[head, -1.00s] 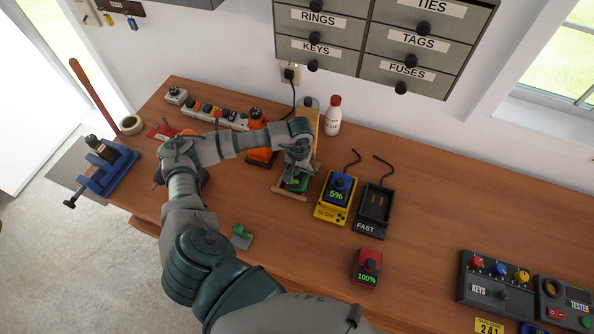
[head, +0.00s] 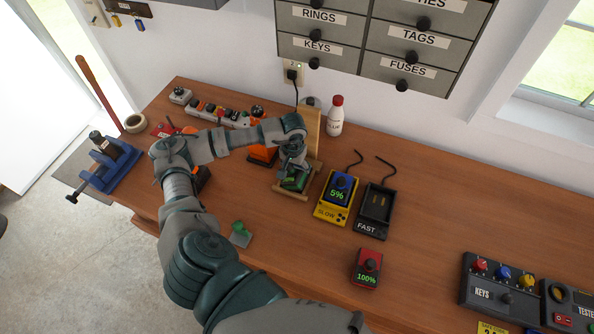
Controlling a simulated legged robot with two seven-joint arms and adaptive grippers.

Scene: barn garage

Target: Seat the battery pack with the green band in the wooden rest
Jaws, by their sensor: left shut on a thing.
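My left gripper (head: 292,166) reaches down over the wooden rest (head: 311,150), near the back middle of the bench. It is shut on the battery pack with the green band (head: 294,182), which is at the low front part of the rest. The gripper hides the top of the pack, and I cannot tell whether the pack touches the bottom of the rest. The rest has a tall back board and a front ledge. My right gripper is not in view.
Right of the rest stand the yellow SLOW charger (head: 333,208) holding a blue 5% pack (head: 340,188), and the empty black FAST charger (head: 375,210). A red 100% pack (head: 366,268) stands in front. A white bottle (head: 335,116) stands behind. The bench's right middle is clear.

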